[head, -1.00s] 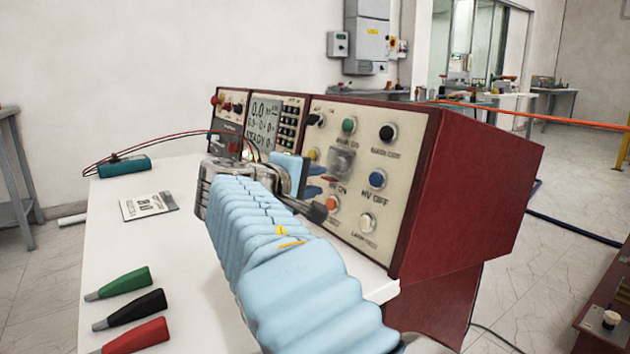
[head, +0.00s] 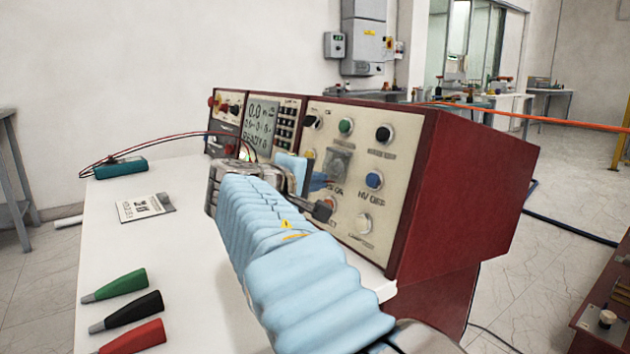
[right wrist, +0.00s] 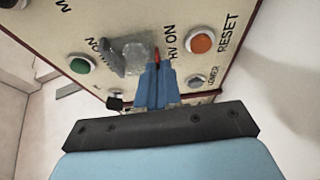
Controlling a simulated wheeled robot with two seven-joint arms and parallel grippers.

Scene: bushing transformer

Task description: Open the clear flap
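The clear flap (head: 338,164) is a small see-through cover on the cream front panel of the red console. In the right wrist view the flap (right wrist: 134,58) sticks out from the panel, just left of my fingertips. My right gripper (head: 318,181) reaches the panel beside the flap. Its blue fingers (right wrist: 157,72) are close together, and a thin red piece shows at their tips. I cannot tell whether they touch the flap or what the red piece belongs to. My left gripper is not in view.
Around the flap sit a green button (head: 345,126), a black button (head: 384,134), a blue button (head: 374,180) and an orange button (right wrist: 202,40). Green, black and red clips (head: 135,337) lie on the white table (head: 185,270), with a card (head: 145,207) farther back.

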